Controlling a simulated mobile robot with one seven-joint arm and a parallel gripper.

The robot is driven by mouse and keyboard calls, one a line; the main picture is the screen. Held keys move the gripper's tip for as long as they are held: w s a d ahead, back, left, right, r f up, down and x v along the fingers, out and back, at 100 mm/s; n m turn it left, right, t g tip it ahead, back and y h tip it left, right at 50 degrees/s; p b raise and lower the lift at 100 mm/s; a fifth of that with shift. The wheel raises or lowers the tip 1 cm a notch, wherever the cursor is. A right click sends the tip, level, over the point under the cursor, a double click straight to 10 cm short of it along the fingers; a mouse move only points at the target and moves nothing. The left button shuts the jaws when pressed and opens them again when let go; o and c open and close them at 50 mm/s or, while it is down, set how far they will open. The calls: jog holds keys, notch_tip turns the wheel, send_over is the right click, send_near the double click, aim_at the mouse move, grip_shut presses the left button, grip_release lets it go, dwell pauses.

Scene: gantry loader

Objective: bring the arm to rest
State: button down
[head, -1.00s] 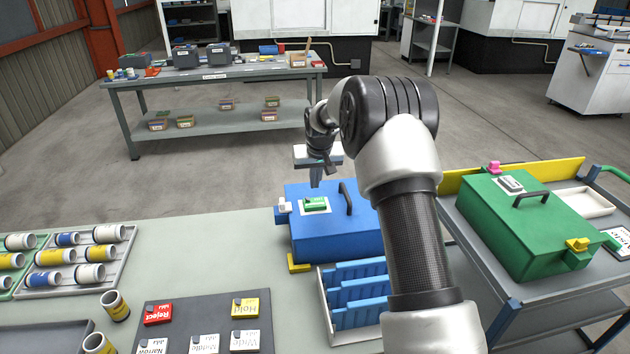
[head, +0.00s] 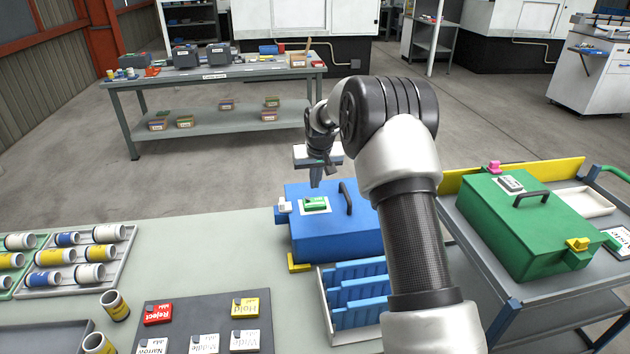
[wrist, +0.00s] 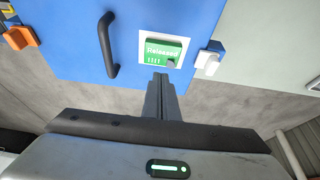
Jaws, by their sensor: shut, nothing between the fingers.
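My gripper (head: 316,180) is shut and empty. It hangs fingers-down just above and behind the green tag on the lid of the blue box (head: 335,240). In the wrist view my gripper's fingers (wrist: 158,82) are together, with their tips close to the tag's lower edge. I cannot tell whether they touch it. The green tag (wrist: 162,50) reads "Released" and lies on a white plate on the blue lid (wrist: 70,45); it also shows in the head view (head: 315,204). A dark handle (head: 346,198) stands beside it on the lid.
A blue-slotted tray (head: 355,295) stands in front of the blue box. A green box (head: 520,235) sits on the trolley (head: 510,300) at right. Trays of rolls (head: 75,262) and a dark board of labelled tags (head: 185,310) lie at left.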

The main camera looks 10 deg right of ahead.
aim_at(315, 202)
jog(key=shift+f+b, duration=1.85)
jog(key=shift+f, duration=0.95)
jog(key=shift+s+f, duration=0.15)
jog(key=shift+f, duration=0.1)
notch_tip(315, 202, up, 8)
jog(key=p, duration=0.4)
jog(key=shift+r, duration=0.2)
dwell(0.6)
